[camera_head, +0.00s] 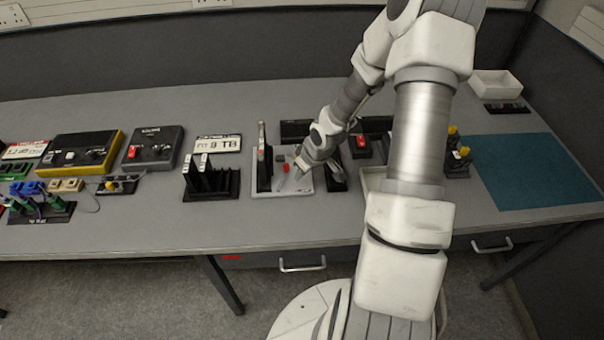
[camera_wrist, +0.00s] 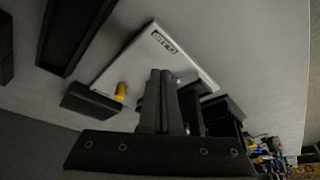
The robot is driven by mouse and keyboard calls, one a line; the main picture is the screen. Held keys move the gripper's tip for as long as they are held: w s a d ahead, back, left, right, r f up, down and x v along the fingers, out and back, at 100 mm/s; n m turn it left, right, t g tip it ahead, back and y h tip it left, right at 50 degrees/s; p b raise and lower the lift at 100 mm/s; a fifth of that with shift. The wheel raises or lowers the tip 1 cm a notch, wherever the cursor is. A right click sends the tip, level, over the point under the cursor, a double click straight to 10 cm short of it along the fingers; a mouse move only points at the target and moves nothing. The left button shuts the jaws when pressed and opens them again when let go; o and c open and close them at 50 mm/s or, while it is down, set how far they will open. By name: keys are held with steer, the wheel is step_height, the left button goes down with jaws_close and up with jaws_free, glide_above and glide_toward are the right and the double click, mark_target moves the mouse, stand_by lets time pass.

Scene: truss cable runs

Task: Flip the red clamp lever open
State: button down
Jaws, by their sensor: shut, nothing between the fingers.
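A small red part (camera_head: 286,168), possibly the clamp lever, shows on a pale plate (camera_head: 268,192) in the head view. Its exact shape and angle are too small to tell. My gripper (camera_head: 299,174) reaches down from the right over this plate, close to the red part; I cannot tell whether they touch. In the wrist view my gripper (camera_wrist: 163,76) has its fingers together, with nothing visible between them. A white labelled plate (camera_wrist: 190,63) lies beyond the fingers there, with a yellow round part (camera_wrist: 120,92) beside them. No red lever shows in the wrist view.
A black slotted rack (camera_head: 210,182) stands left of the plate, and a black block with a red button (camera_head: 361,142) stands to the right. Yellow-black and dark boxes are farther left. A teal mat (camera_head: 535,170) at the right is clear. My arm hides part of the bench.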

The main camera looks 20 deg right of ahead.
steer(key=shift+s+d, duration=0.1)
steer(key=shift+s, duration=0.1)
steer(key=p+v, duration=0.2)
steer(key=v, duration=0.8)
steer(key=shift+w+d+p, duration=0.2)
steer(key=shift+d+p, duration=0.1)
steer(key=shift+p, duration=0.05)
steer(key=shift+r, duration=0.15)
